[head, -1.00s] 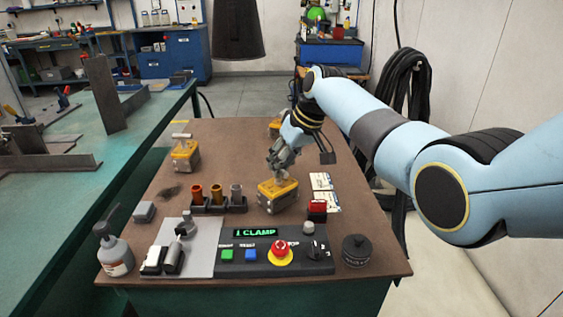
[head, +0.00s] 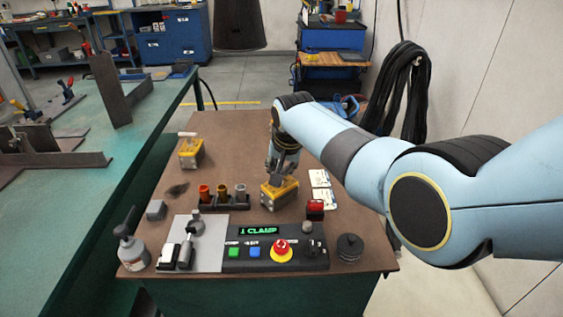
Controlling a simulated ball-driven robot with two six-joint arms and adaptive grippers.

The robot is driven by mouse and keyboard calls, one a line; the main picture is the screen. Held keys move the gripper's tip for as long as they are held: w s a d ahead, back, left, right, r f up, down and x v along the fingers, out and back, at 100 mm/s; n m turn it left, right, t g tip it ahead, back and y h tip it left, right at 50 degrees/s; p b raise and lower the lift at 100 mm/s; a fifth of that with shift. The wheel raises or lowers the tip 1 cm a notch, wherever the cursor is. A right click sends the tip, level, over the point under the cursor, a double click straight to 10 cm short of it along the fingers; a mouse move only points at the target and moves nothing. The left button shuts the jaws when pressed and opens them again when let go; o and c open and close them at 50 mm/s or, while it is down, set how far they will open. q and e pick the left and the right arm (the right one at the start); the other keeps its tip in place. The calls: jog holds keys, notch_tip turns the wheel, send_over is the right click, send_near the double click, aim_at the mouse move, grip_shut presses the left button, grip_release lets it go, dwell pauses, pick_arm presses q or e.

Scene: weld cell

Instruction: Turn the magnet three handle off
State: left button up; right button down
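A yellow magnet block (head: 279,195) stands on the brown table, right of centre. My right gripper (head: 278,176) points down at its top, where the handle is. The gripper hides the handle, and I cannot tell whether the fingers touch it or are shut. A second yellow magnet block (head: 190,155), with a pale handle on top, stands at the table's back left. No number can be read on either block, so I cannot tell which is magnet three. My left gripper is not in view.
A control panel (head: 262,260) showing "1 CLAMP", with a red stop button (head: 281,249), lies at the front. A rack of cups (head: 222,203) stands left of the near magnet. A spray bottle (head: 132,249) is at front left. The table between the magnets is clear.

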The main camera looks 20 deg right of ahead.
jog(key=shift+w+a+m+h, duration=0.15)
jog(key=shift+m+h, duration=0.25)
jog(key=shift+m, duration=0.6)
jog(key=shift+m+h+b, duration=0.4)
jog(key=shift+m+b, duration=0.25)
jog(key=shift+m, duration=0.25)
jog(key=shift+a+f+m+g+h+b, duration=0.1)
jog(key=shift+m+g+h+b, duration=0.3)
jog(key=shift+m+b, duration=0.65)
jog(key=shift+m+g+h+b, duration=0.35)
jog(key=shift+m+b, duration=0.5)
jog(key=shift+m, duration=0.4)
jog(key=shift+r, duration=0.2)
jog(key=c, duration=1.3)
grip_release()
jog(key=shift+o, duration=0.2)
